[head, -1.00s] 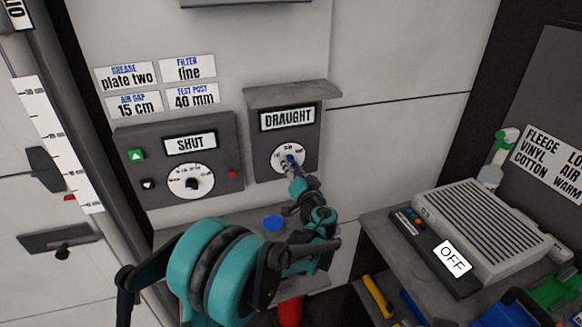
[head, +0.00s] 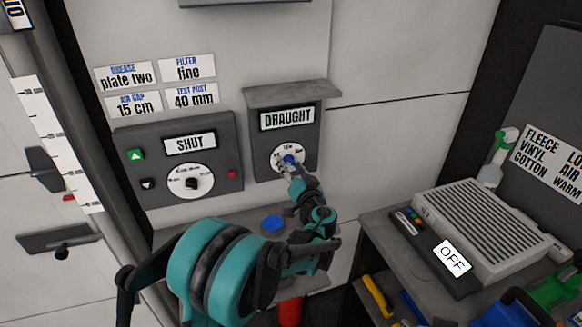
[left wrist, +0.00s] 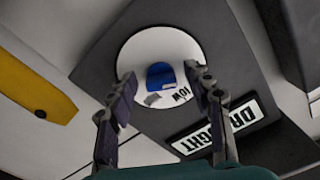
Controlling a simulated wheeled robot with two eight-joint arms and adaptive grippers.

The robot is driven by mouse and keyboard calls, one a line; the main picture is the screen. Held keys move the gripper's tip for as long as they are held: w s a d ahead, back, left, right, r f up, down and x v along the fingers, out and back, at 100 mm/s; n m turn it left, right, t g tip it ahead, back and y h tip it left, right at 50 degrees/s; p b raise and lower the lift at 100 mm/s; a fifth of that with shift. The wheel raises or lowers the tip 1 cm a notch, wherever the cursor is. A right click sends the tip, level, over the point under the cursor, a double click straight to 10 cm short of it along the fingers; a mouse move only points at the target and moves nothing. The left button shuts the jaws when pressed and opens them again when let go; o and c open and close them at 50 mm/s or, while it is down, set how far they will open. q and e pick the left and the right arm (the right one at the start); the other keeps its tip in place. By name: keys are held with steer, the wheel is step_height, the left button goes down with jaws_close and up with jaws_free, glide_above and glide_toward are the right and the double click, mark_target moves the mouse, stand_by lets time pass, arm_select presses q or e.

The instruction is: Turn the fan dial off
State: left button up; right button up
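The fan dial is a blue knob (head: 289,160) on a white round face (head: 279,154) in a grey hooded box with a DRAUGHT sign (head: 287,117). In the left wrist view the blue knob (left wrist: 160,75) lies ahead, between the fingers, on its white face (left wrist: 150,50). My left gripper (left wrist: 163,85) is open, with one finger on each side of the knob and gaps showing to both. In the head view the left gripper (head: 290,170) is at the dial and partly covers it. The lettering round the knob is mostly hidden or too small to read. My right gripper is not in view.
A second grey panel with a SHUT sign (head: 190,143), a black knob (head: 191,183) and small buttons is left of the fan box. A blue disc (head: 272,223) lies on the shelf below. A grey ribbed unit marked OFF (head: 452,259) stands on the right bench.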

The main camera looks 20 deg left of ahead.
arm_select(q)
steer(key=v, duration=1.2)
stand_by(0.3)
